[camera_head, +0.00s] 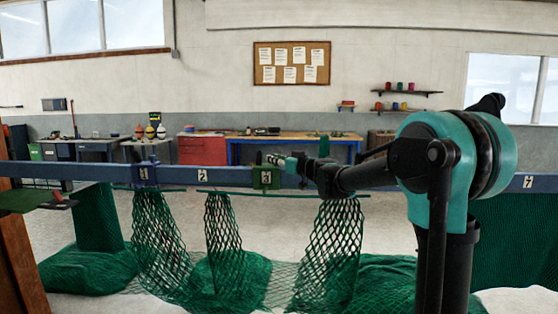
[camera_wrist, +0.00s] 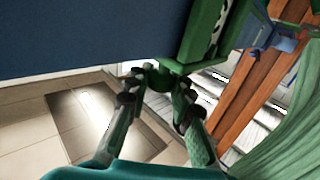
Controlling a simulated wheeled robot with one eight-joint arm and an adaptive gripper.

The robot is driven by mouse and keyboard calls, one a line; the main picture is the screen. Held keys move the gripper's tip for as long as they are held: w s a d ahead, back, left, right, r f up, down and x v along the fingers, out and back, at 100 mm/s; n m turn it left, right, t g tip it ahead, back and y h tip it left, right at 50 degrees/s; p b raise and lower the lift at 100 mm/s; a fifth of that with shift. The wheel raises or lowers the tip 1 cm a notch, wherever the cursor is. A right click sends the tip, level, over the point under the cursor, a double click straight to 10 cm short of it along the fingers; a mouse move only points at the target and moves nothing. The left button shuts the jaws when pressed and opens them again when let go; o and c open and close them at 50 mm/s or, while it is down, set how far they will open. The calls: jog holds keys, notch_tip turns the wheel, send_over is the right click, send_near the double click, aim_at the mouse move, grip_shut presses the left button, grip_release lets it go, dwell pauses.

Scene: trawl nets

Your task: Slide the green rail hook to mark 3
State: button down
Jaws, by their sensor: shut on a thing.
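The green rail hook (camera_head: 266,170) sits on the blue rail (camera_head: 225,175), and a white plate with the number 3 (camera_head: 265,180) shows within its green body. In the head view my gripper (camera_head: 280,160) reaches the hook from the right. Part of the knob is hidden by the fingers.
A blue hook (camera_head: 145,174) sits further left on the rail at mark 1. Mark 2 (camera_head: 202,176) shows bare between the hooks, and mark 4 (camera_head: 528,182) is far right. Green nets (camera_head: 225,245) hang below. A workbench (camera_head: 295,137) stands behind.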

jog(key=c, duration=1.3)
grip_release()
jog(key=v, duration=1.2)
